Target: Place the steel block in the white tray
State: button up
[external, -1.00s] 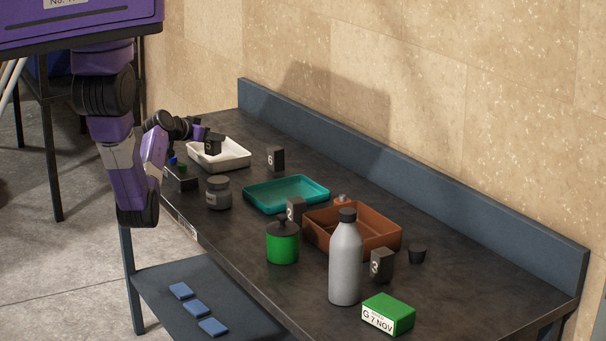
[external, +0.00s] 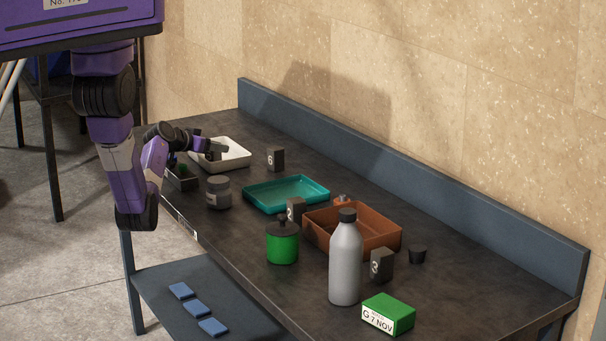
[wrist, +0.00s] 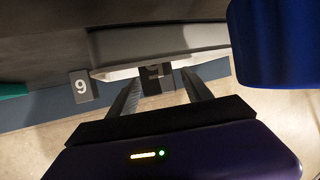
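The white tray (external: 237,159) sits at the far left end of the bench in the external view. My gripper (external: 214,151) is at its near left side, low over the rim. In the wrist view, which looks inverted, the tray shows as a pale grey wall (wrist: 165,40) with a white rim. My two fingers (wrist: 160,84) stand apart with a small dark block between their tips, which I take for the steel block (wrist: 152,84). It seems gripped there, close to the rim. Its lower part and any contact with the tray are unclear.
A number 6 marker (external: 275,159) is right of the tray. The teal tray (external: 250,204), brown tray (external: 375,245), green canister (external: 282,245) and grey bottle (external: 345,265) stand farther right.

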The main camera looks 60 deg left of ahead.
jog(key=shift+r, duration=0.2)
jog(key=v, duration=1.2)
jog(key=shift+b, duration=0.3)
